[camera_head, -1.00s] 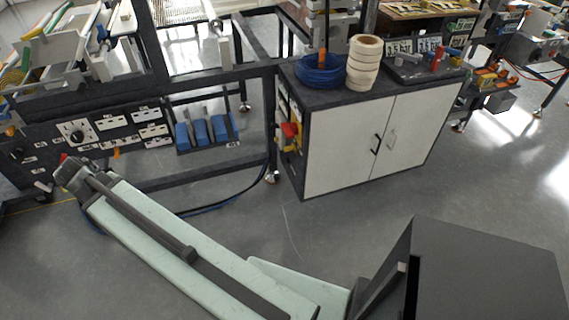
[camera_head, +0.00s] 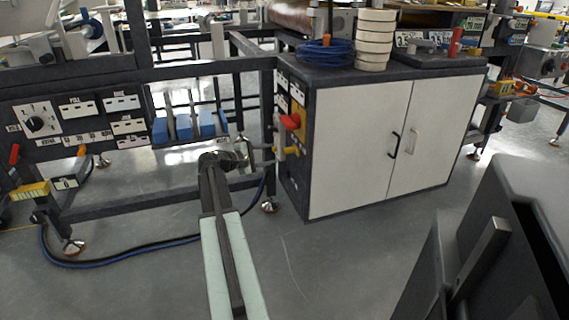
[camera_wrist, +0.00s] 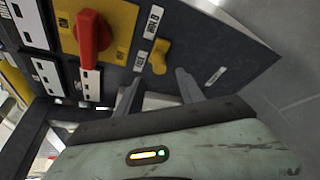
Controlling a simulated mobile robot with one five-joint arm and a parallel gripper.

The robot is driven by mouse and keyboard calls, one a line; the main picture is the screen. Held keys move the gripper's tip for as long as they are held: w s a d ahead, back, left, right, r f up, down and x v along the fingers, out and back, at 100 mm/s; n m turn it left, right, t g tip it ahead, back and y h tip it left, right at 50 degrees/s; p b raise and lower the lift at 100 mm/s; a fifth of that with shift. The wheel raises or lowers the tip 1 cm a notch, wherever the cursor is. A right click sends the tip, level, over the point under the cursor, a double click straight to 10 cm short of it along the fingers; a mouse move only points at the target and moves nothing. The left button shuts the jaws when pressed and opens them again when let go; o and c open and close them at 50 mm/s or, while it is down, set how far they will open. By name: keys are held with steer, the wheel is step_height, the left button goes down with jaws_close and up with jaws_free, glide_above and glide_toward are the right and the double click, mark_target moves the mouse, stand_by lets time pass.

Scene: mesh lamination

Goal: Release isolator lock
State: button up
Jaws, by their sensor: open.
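A red rotary handle (camera_head: 290,121) sits on a yellow plate (camera_wrist: 115,14) on the left side of the white-doored cabinet. The red handle (camera_wrist: 93,36) shows at the upper left of the wrist view. A small yellow knob (camera_wrist: 159,56) is on the dark panel to its right, between small white labels. Which of these is the isolator lock I cannot tell for sure. My gripper (camera_wrist: 158,88) is open and empty, its two fingers apart just below the yellow knob in the wrist view.
The cabinet (camera_head: 350,145) carries a blue cable coil (camera_head: 325,54) and stacked white rolls (camera_head: 376,40). A dark frame with a control panel (camera_head: 75,122) and blue blocks (camera_head: 185,126) stands left. Dark cables lie on the floor; the floor before the cabinet is clear.

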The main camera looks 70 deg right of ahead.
mark_target(284, 151)
steer(key=b+x, duration=0.1)
steer(key=x, duration=0.6)
steer(key=shift+s+d+b, duration=0.2)
steer(key=shift+d+b, duration=0.1)
jaws_close()
steer(key=shift+w, duration=0.1)
stand_by(1.0)
